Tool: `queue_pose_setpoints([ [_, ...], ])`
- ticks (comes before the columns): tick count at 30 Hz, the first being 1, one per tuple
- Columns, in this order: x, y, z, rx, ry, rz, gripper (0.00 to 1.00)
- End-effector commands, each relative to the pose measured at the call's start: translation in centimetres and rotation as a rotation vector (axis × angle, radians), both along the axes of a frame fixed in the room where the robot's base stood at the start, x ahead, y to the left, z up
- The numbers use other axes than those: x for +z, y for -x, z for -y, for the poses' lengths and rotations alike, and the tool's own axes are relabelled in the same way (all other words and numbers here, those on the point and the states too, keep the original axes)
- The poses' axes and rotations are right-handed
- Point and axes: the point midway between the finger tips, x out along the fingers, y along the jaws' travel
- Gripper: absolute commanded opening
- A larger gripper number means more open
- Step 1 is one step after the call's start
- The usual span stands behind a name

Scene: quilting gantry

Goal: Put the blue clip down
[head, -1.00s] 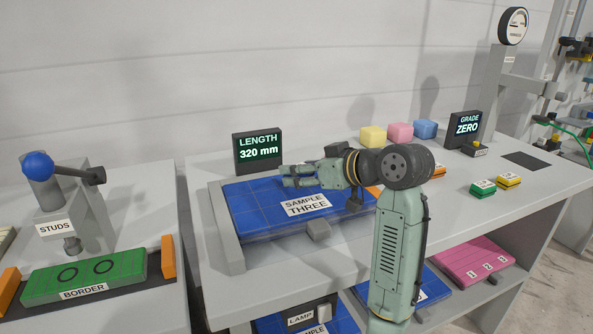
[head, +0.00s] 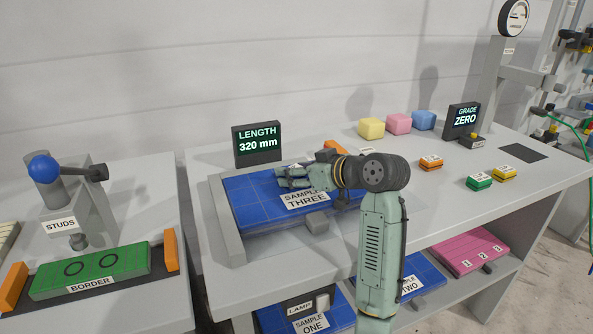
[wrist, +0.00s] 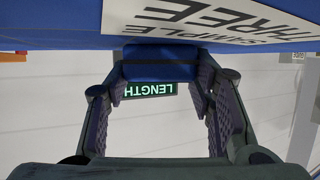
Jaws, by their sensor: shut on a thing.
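The blue clip (wrist: 158,72) is a small dark blue block between my fingertips in the wrist view. My gripper (wrist: 158,84) is shut on it. In the head view my gripper (head: 282,178) is low over the blue quilted panel labelled SAMPLE THREE (head: 255,207), near its far side. The clip cannot be made out there. In the wrist view the panel (wrist: 60,25) and its label fill the top edge, upside down. Whether the clip touches the panel cannot be told.
The LENGTH display (head: 257,145) reads 320 mm behind the panel. A grey block (head: 317,222) sits at the panel's front edge. Yellow (head: 371,128), pink (head: 399,124) and blue (head: 424,120) blocks stand at the back.

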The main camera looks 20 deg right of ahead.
Motion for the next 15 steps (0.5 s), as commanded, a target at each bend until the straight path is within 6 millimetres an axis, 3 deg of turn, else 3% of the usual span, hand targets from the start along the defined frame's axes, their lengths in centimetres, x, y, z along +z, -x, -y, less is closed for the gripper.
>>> queue_pose_setpoints([
  [9,-0.02,0.00,-0.01,0.000,0.000,0.000,0.69],
  [15,-0.02,0.00,-0.01,0.000,0.000,0.000,0.69],
])
